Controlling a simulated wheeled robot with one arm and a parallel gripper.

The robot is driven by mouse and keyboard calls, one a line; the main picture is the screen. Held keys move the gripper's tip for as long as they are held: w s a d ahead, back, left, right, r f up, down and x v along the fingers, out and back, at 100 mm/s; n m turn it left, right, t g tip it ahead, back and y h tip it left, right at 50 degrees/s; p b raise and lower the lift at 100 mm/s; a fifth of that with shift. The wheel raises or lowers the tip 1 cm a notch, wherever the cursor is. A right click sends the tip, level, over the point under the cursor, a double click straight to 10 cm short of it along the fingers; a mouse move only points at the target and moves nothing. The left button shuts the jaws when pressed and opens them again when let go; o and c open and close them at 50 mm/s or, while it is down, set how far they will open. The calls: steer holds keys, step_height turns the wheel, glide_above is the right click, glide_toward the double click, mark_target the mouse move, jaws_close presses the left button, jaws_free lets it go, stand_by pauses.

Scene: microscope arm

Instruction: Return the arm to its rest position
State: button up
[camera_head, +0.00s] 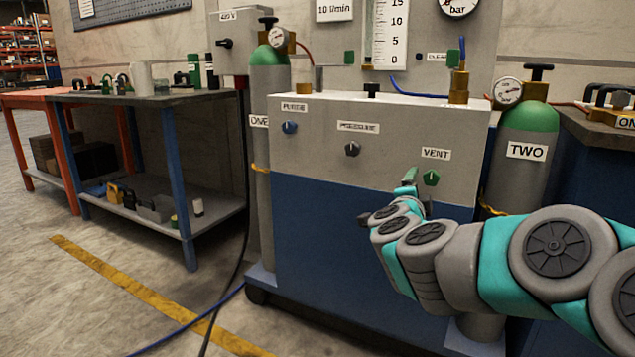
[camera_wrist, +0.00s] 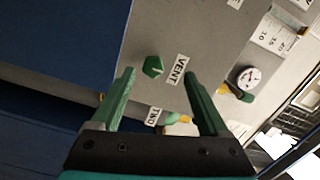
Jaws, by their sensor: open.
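My arm reaches in from the right in the head view, and my gripper (camera_head: 418,186) is at the front of the grey panel, by the green VENT knob (camera_head: 431,178). In the wrist view, my gripper (camera_wrist: 160,85) has its two green fingers spread wide with nothing between them. The VENT knob (camera_wrist: 153,66) shows beyond the fingertips, apart from them. The VENT label (camera_wrist: 176,71) is beside it.
The panel cabinet (camera_head: 340,235) stands between gas cylinder ONE (camera_head: 268,130) and cylinder TWO (camera_head: 524,150). A blue knob (camera_head: 289,127) and a dark knob (camera_head: 352,149) sit left of VENT. A workbench (camera_head: 150,99) stands at left. The floor in front has free room.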

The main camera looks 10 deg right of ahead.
steer(key=s+a+r+n+y+p, duration=0.25)
steer(key=a+n+y, duration=0.7)
steer(key=a, duration=0.65)
steer(key=s+a+f+n+g+y+p, duration=0.3)
steer(key=s+a+f+n+g+y, duration=0.15)
steer(key=s+a+n, duration=0.2)
steer(key=s+d+f+n+g+h+p, duration=0.1)
steer(key=s+d+f+g+p, duration=0.1)
steer(key=s, duration=1)
steer(key=s+d+f+n+g+h+p, duration=0.1)
steer(key=s+d+f+g, duration=0.3)
steer(key=s, duration=0.7)
steer(key=s+d+f+n+g+h+p, duration=0.2)
steer(key=s+g, duration=0.5)
steer(key=s, duration=0.5)
step_height(320, 180, down, 3)
steer(key=shift+s+d+r+n+h+p, duration=0.2)
steer(key=shift+s+d+n+h+p, duration=0.1)
steer(key=shift+d+n+h+p, duration=0.15)
